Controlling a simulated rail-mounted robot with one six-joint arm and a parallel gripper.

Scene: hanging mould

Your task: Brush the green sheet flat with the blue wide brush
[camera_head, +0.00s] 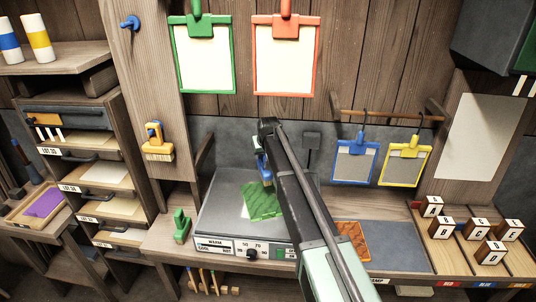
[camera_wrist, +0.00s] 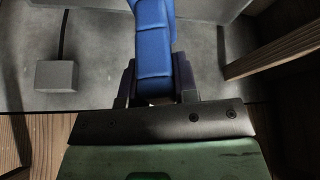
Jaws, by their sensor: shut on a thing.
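My gripper (camera_head: 262,150) is shut on the blue wide brush (camera_head: 263,168) above the back of the warming plate (camera_head: 222,206). In the wrist view, the blue handle (camera_wrist: 153,45) runs upward from between the dark fingers of my gripper (camera_wrist: 155,78); its bristles do not show there. The green sheet (camera_head: 262,202) lies on the plate, with a pale edge showing at its left. The brush's lower end overlaps the sheet's far edge in the head view; I cannot tell if they touch. My arm hides the plate's right part.
A green brush (camera_head: 181,226) stands left of the plate, and a yellow brush (camera_head: 157,143) is on the post. An orange sheet (camera_head: 352,240) lies to the right. Blue (camera_head: 355,162) and yellow (camera_head: 404,164) frames hang from a rail. Lettered blocks (camera_head: 490,252) fill the right tray.

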